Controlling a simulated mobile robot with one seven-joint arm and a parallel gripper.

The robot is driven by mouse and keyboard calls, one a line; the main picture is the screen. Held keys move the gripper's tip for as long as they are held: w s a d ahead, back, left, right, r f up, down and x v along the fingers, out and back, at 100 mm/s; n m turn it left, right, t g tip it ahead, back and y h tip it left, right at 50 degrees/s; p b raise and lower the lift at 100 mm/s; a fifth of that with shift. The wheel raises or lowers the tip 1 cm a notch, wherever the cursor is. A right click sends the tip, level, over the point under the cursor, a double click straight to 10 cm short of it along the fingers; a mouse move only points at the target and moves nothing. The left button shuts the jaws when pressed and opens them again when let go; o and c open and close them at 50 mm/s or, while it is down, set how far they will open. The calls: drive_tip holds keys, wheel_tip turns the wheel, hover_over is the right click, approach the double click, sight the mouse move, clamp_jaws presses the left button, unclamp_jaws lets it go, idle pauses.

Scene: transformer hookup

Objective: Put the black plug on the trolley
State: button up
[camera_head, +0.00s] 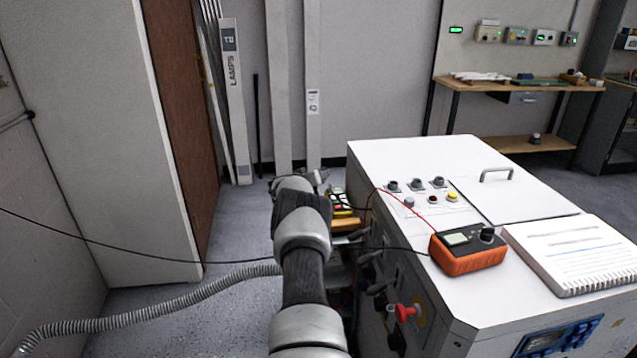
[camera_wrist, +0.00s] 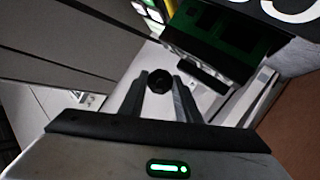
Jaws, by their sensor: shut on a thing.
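In the wrist view, my gripper (camera_wrist: 160,88) is shut on a small round black piece, the black plug (camera_wrist: 158,79), held end-on between the two fingers. In the head view my arm reaches forward along the left side of the white cabinet, and its wrist hides most of the gripper and the plug. A low stand with a yellow-orange top (camera_head: 346,225) and coloured items on it shows just beyond my arm; it may be the trolley, but most of it is hidden. The wrist view shows a green and black item (camera_wrist: 225,35) beyond the fingers.
The white cabinet (camera_head: 400,160) carries an orange meter (camera_head: 468,250), a spiral notebook (camera_head: 575,252) and several knobs. Red and black leads run from the meter towards my arm. A corrugated hose (camera_head: 150,312) and a thin black cable cross the left side. A workbench (camera_head: 520,83) stands behind.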

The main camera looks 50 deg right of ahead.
drive_tip(key=shift+f, duration=0.3)
drive_tip(key=shift+f, duration=0.6)
drive_tip(key=o, duration=0.9)
drive_tip(key=shift+a+f, duration=0.1)
drive_tip(key=shift+o, duration=0.3)
drive_tip(key=shift+f, duration=0.1)
drive_tip(key=shift+a, duration=0.1)
drive_tip(key=shift+r, duration=0.3)
drive_tip(key=p+v, duration=0.1)
drive_tip(key=v, duration=0.2)
drive_tip(key=r+p+v, duration=0.1)
drive_tip(key=v, duration=0.3)
drive_tip(key=p+v, duration=0.1)
drive_tip(key=v, duration=0.2)
drive_tip(key=shift+w+r+p, duration=0.1)
drive_tip(key=shift+r+p, duration=0.1)
drive_tip(key=shift+p, duration=0.1)
drive_tip(key=shift+v, duration=0.8)
